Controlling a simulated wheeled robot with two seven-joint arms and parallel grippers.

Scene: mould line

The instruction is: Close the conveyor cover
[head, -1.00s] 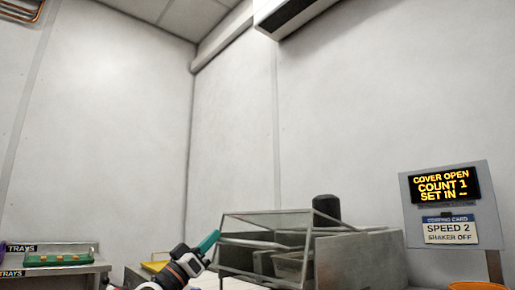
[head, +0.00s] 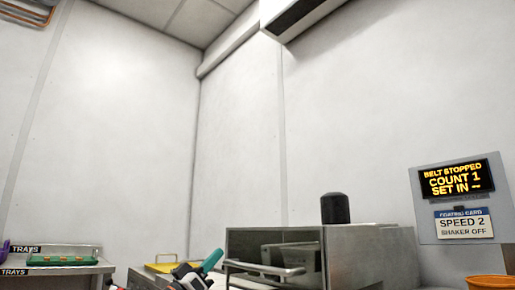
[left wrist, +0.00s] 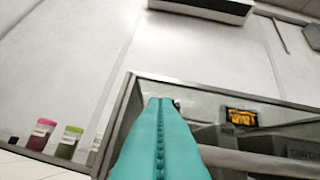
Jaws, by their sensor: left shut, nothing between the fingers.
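The conveyor cover (head: 255,243) is a clear, grey-framed panel on the steel machine, low in the middle of the head view. It now hangs down across the front, and its bar handle (head: 265,268) runs along the lower part. My left gripper (head: 211,261) is just left of the cover, its teal fingers shut and empty, pointing up. In the left wrist view the shut teal fingers (left wrist: 160,115) are in front of the cover's frame (left wrist: 195,88); I cannot tell whether they touch it. The display (head: 452,178) reads "BELT STOPPED". My right gripper is not in view.
The steel housing (head: 372,258) with a black cylinder (head: 335,208) on top stands right of the cover. A trays bench (head: 90,268) with a green tray (head: 62,260) is at left. A yellow tray (head: 165,267) lies behind my gripper. An orange container (head: 490,282) is at lower right.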

